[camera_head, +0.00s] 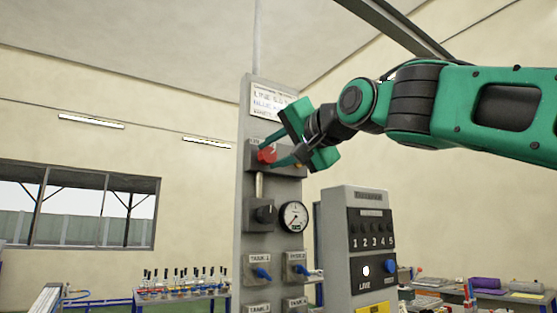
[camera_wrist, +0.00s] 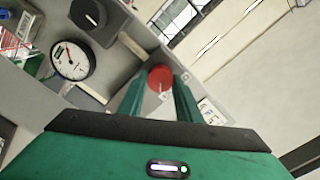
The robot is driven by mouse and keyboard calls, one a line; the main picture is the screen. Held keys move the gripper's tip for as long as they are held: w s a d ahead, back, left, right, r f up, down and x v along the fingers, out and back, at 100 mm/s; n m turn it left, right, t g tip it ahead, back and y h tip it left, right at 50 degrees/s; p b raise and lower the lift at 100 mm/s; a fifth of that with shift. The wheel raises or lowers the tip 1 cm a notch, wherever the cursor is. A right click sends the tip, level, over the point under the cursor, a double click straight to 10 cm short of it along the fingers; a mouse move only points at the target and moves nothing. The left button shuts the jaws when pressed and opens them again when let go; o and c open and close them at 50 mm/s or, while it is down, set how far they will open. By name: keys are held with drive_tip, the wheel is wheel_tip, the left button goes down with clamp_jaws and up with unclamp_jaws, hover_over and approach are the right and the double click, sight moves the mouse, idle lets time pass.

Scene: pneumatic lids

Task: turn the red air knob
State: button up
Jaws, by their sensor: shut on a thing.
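The red air knob (camera_head: 266,155) is on the upper part of a tall grey panel (camera_head: 246,190). My gripper (camera_head: 268,156) reaches it from the right, with its green fingers on either side of the knob. In the wrist view the red knob (camera_wrist: 160,77) sits between the two finger tips, and my gripper (camera_wrist: 160,88) is shut on it. A pale line shows on the knob's face. The knob's sides are partly hidden by the fingers.
Below the knob are a black knob (camera_head: 264,213) and a round gauge (camera_head: 294,216). Lower down are blue valve handles (camera_head: 262,273). A grey numbered box (camera_head: 340,225) stands close on the right. A rack table (camera_head: 180,293) is at the lower left.

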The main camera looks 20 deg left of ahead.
drive_tip(key=shift+w+n, duration=0.2)
drive_tip(key=shift+n, duration=0.1)
drive_tip(key=n, duration=0.3)
drive_tip(key=shift+n, duration=0.3)
drive_tip(key=n, duration=0.4)
drive_tip(key=shift+n, duration=0.3)
drive_tip(key=n, duration=0.4)
drive_tip(key=shift+f+n, duration=0.1)
drive_tip(key=shift+n, duration=2.3)
drive_tip(key=o, duration=1)
drive_tip(key=shift+w, duration=0.1)
drive_tip(key=shift+o, duration=0.2)
drive_tip(key=shift+s+a, duration=0.1)
drive_tip(key=shift+s, duration=0.1)
